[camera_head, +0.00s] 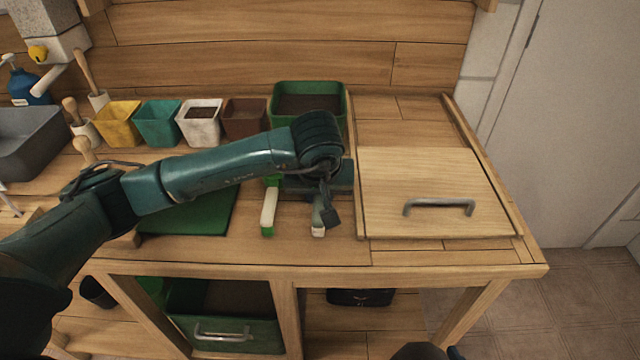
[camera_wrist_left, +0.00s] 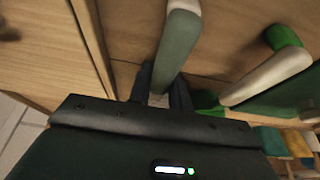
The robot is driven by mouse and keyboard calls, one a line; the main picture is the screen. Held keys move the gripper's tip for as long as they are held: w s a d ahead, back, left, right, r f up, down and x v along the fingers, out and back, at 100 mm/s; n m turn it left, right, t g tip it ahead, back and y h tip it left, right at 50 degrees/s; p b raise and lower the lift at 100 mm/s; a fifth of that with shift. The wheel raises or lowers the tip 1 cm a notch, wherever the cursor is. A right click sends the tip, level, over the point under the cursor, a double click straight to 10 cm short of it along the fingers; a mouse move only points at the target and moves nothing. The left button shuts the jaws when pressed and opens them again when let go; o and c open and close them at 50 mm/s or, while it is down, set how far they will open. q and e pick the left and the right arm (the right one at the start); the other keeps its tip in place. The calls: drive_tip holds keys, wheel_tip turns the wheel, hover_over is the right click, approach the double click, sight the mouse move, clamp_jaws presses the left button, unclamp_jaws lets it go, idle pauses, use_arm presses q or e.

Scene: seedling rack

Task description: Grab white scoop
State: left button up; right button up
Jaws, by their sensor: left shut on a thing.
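The white scoop (camera_head: 318,231) lies on the bench, its grey-green handle with a pale end pointing to the front edge. My left gripper (camera_head: 322,196) reaches over it from above and is shut on the handle. The left wrist view shows the handle (camera_wrist_left: 178,42) running between the two fingers (camera_wrist_left: 161,90). The scoop's head is hidden under my gripper and wrist. A second tool with a cream handle and green end (camera_head: 268,208) lies just to the left; it also shows in the left wrist view (camera_wrist_left: 268,76).
A wooden lid with a metal handle (camera_head: 438,207) is close on the right. A green planter (camera_head: 345,95) and several small pots stand behind. A green mat (camera_head: 190,222) lies to the left, partly under my arm. A grey basin (camera_head: 32,145) is at the far left.

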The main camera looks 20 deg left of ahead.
use_arm(q)
clamp_jaws()
drive_tip(key=shift+r, duration=0.15)
wheel_tip(320, 180, up, 10)
drive_tip(key=shift+f, duration=0.1)
idle(0.3)
unclamp_jaws()
clamp_jaws()
